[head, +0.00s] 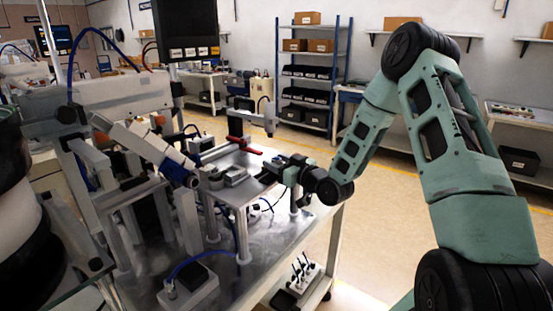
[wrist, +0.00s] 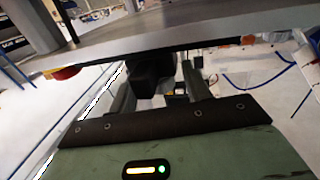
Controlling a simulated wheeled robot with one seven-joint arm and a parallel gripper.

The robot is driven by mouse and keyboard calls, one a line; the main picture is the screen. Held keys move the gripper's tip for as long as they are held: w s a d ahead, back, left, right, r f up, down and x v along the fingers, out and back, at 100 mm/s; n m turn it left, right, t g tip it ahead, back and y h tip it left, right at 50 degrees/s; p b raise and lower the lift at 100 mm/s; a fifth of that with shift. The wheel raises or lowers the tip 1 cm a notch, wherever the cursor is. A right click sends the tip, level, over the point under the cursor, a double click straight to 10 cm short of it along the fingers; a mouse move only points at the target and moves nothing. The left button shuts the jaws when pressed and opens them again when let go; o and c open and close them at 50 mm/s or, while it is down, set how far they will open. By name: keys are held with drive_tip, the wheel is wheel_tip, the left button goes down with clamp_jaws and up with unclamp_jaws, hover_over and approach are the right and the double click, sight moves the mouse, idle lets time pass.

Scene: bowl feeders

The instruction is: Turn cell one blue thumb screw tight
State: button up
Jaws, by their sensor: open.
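My gripper (head: 272,174) reaches in from the right to the edge of a small raised metal plate (head: 236,192). In the wrist view my gripper (wrist: 160,90) is open, with one finger on each side. A black block (wrist: 152,70) shows at the left finger, under the edge of a grey plate (wrist: 200,27); I cannot tell whether they touch. Small dark and yellow parts show beyond the fingers. I cannot make out a blue thumb screw for certain in either view. My gripper hides part of the plate's right side.
A red button (wrist: 65,73) shows at left in the wrist view. The floor (head: 385,215) right of the bench is clear.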

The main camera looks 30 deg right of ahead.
drive_tip(key=shift+w+a, duration=0.1)
drive_tip(key=shift+w, duration=0.3)
drive_tip(key=c, duration=1)
drive_tip(key=shift+o, duration=0.3)
drive_tip(key=shift+a+f+m+h+b, duration=0.15)
drive_tip(key=shift+m+h+b, duration=0.45)
drive_tip(key=shift+h+b, duration=0.35)
drive_tip(key=shift+m+h+b, duration=0.6)
drive_tip(key=shift+h+b, duration=0.05)
drive_tip(key=shift+h, duration=0.3)
drive_tip(key=shift+m+h+b, duration=0.8)
drive_tip(key=shift+m+h, duration=0.2)
drive_tip(key=shift+h, duration=0.6)
drive_tip(key=shift+r, duration=0.2)
drive_tip(key=o, duration=0.9)
